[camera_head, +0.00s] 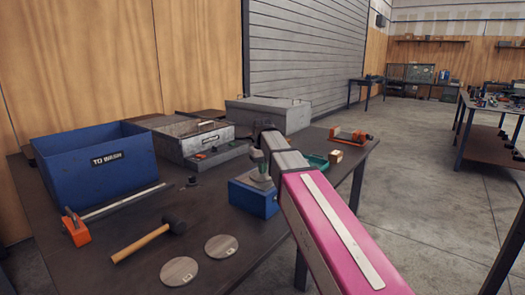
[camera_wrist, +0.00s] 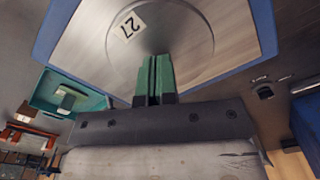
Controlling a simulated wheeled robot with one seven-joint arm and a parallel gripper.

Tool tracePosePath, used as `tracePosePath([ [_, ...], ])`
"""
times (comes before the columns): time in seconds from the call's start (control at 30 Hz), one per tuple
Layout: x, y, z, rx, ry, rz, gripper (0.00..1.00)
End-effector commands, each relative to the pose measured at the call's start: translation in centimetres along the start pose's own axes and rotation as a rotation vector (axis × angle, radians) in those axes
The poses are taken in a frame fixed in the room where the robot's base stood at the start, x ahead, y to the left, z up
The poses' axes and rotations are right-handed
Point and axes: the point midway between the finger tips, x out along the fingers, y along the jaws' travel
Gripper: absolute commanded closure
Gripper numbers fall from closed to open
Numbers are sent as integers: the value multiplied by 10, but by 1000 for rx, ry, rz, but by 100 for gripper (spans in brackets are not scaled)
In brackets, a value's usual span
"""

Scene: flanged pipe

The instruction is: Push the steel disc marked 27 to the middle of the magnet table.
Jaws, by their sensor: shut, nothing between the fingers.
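The steel disc marked 27 (camera_wrist: 187,27) lies flat on the bright metal top of the magnet table (camera_wrist: 80,58), which has a blue rim. My arm partly hides the block, and the disc is not clear there.
Two loose discs (camera_head: 178,271) (camera_head: 221,246) and a hammer (camera_head: 150,240) lie on the bench in front. A blue TO WASH bin (camera_head: 60,175) and grey metal box (camera_head: 180,145) stand behind. A green tray (camera_head: 315,161) and red tool (camera_head: 350,136) are further right.

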Motion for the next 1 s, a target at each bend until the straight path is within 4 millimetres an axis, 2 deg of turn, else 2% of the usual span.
tracePosePath([
  [1.0, 8, 4, -2, 1, 0, 1, 100],
])
